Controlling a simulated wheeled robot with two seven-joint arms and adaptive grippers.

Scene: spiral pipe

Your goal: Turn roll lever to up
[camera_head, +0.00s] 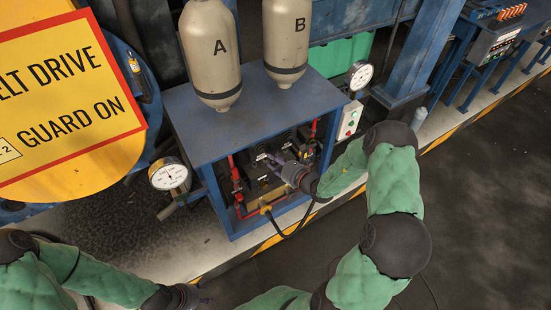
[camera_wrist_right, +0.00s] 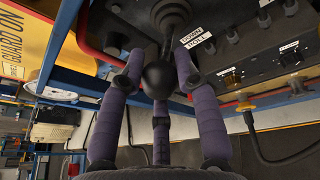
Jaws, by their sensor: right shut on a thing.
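The roll lever (camera_wrist_right: 160,79) is a dark stick with a black ball knob, rising from a rubber boot beside labels reading "ROLL" and "DOWN" in the right wrist view. My right gripper (camera_wrist_right: 160,64) has its purple-grey fingers around the knob and is shut on it. In the head view my right gripper (camera_head: 279,162) reaches into the blue frame from the right and hides most of the lever. The lever's exact tilt is hard to tell. My left gripper (camera_head: 192,297) is at the bottom edge, mostly cut off, away from the panel.
The blue frame (camera_head: 215,140) has a top plate above the controls and posts at its corners. Tanks A (camera_head: 211,70) and B (camera_head: 286,60) stand above it. Red pipes (camera_head: 235,180), a black hose (camera_head: 292,232) and a gauge (camera_head: 168,174) are close by. The floor at right is open.

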